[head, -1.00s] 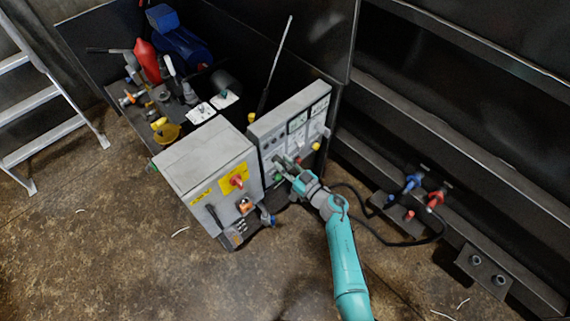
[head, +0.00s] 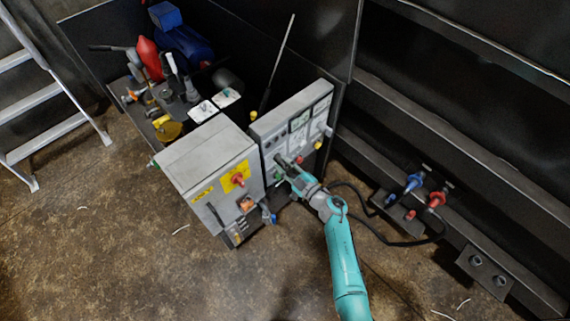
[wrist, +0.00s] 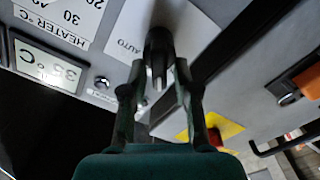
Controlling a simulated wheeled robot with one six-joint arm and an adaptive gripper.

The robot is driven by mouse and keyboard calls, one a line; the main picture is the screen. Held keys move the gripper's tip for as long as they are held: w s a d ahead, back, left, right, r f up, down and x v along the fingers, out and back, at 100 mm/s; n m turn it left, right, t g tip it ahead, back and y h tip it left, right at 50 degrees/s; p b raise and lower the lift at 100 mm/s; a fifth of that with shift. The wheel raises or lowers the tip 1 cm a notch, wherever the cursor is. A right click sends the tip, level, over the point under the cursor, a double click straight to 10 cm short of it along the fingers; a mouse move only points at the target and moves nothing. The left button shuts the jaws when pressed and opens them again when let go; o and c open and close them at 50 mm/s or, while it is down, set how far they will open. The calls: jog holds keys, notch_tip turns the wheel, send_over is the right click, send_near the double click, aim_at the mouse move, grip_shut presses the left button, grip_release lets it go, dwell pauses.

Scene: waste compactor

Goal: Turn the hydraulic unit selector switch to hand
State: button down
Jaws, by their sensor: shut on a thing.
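The selector switch (wrist: 159,45) is a dark knob on the grey control panel (wrist: 112,60), at the top middle of the wrist view. A white label marked AUTO is beside it; no hand label is readable. My gripper (wrist: 158,85) is shut on the knob, with one finger on each side. In the head view my gripper (head: 284,165) is at the lower left part of the upright control panel (head: 267,127), and it hides the knob there.
A grey cabinet (head: 195,160) with a red switch on a yellow plate (head: 236,178) stands just left of my gripper. Hoses with blue and red couplings (head: 414,182) lie further right.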

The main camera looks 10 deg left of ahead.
jog(key=shift+s+f+n, duration=0.1)
jog(key=shift+f+n, duration=0.1)
jog(key=shift+n, duration=0.6)
jog(key=c, duration=1.2)
grip_release()
jog(key=v, duration=1.2)
jog(key=shift+s, duration=0.1)
